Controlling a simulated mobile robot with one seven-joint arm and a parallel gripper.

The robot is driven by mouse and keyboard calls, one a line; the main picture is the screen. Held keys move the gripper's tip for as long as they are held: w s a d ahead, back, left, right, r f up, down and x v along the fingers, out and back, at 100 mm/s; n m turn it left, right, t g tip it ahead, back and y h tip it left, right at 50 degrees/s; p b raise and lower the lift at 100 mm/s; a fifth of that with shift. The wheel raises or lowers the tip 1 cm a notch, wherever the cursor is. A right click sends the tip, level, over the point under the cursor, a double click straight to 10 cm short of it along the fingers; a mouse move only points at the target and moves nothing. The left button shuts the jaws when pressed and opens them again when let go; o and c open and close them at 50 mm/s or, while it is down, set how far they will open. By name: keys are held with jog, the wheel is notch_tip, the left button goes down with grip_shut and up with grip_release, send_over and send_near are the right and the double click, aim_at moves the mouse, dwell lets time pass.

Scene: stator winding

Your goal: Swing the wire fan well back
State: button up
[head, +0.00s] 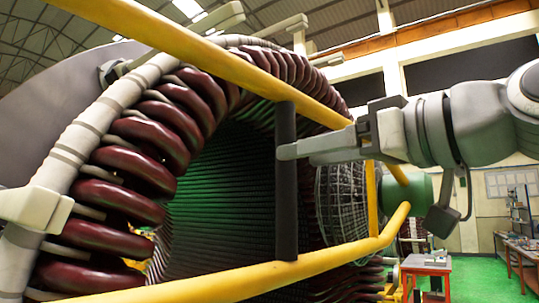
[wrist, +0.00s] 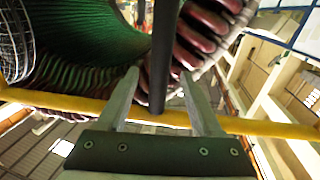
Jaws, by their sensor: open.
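A round wire-mesh fan guard (head: 342,200), which looks like the wire fan, is seen edge-on at the right side of the stator's opening. Its mesh also shows at the left edge of the wrist view (wrist: 15,45). A black upright bar (head: 286,215) joins an upper and a lower yellow rail in front of the stator. My gripper (head: 290,152) is open at this bar's height. In the wrist view the bar (wrist: 163,50) lies between the two open fingers. I cannot tell whether either finger touches it.
The large stator (head: 130,165) with dark red coils fills the left. The yellow upper rail (head: 215,58) and lower rail (head: 250,283) cross in front of it. A green cylinder (head: 420,193) and a red table (head: 427,265) stand at the right. Green floor there is open.

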jog(key=p+x, duration=0.1)
jog(key=x, duration=0.7)
jog(key=shift+c, duration=0.4)
grip_shut()
dwell(0.9)
